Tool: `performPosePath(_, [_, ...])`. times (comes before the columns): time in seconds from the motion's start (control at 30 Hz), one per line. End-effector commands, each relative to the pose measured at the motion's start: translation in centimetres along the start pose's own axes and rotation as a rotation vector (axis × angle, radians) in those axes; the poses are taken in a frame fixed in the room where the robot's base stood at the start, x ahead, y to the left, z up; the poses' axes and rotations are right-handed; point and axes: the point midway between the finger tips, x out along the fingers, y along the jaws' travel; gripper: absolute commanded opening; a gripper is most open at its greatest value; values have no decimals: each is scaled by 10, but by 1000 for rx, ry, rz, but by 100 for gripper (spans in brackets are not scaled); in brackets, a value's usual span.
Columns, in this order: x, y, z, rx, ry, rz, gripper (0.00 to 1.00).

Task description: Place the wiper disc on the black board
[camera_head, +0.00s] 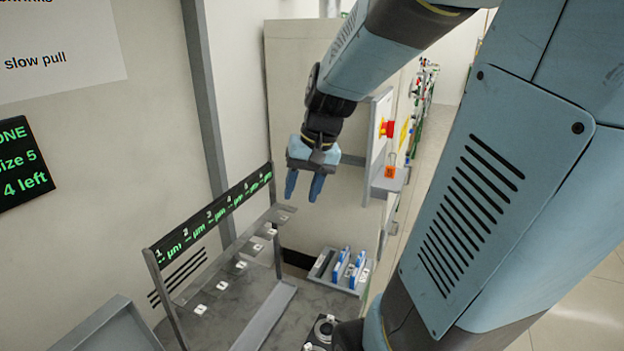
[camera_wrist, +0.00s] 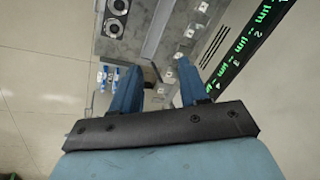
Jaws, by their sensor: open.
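My gripper (camera_head: 303,188) is open and empty, fingers pointing down, in the air above the bench between the numbered rack and the small tray. In the wrist view its two blue fingers (camera_wrist: 157,82) are apart with nothing between them. I cannot make out the wiper disc for certain. A dark block with round, ring-like parts (camera_head: 324,327) stands at the bottom of the head view, partly cut off; it also shows in the wrist view (camera_wrist: 113,27). A black board with green text (camera_head: 25,165) hangs on the wall at the left. Another black strip with green numbers (camera_head: 213,217) tops the rack.
Small white tags (camera_head: 240,266) line the rack's clear shelf. A grey tray (camera_head: 345,284) holds blue-and-white items (camera_head: 341,266). A white panel with red and yellow parts (camera_head: 386,128) and an orange tag (camera_head: 390,172) stands right of my gripper. A grey bin (camera_head: 110,328) is at lower left.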

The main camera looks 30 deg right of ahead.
Motion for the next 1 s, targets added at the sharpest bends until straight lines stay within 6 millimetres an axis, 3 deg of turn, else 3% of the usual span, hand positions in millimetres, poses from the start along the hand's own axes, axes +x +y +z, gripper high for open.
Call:
performPosePath(0.2, [-33,-11,35,-159,130,66,44])
performPosePath(0.5, [-67,-13,74,-326,297,133,44])
performPosePath(0.7, [-75,-13,86,-371,346,152,44])
performPosePath(1.0, [-75,-13,86,-375,350,154,44])
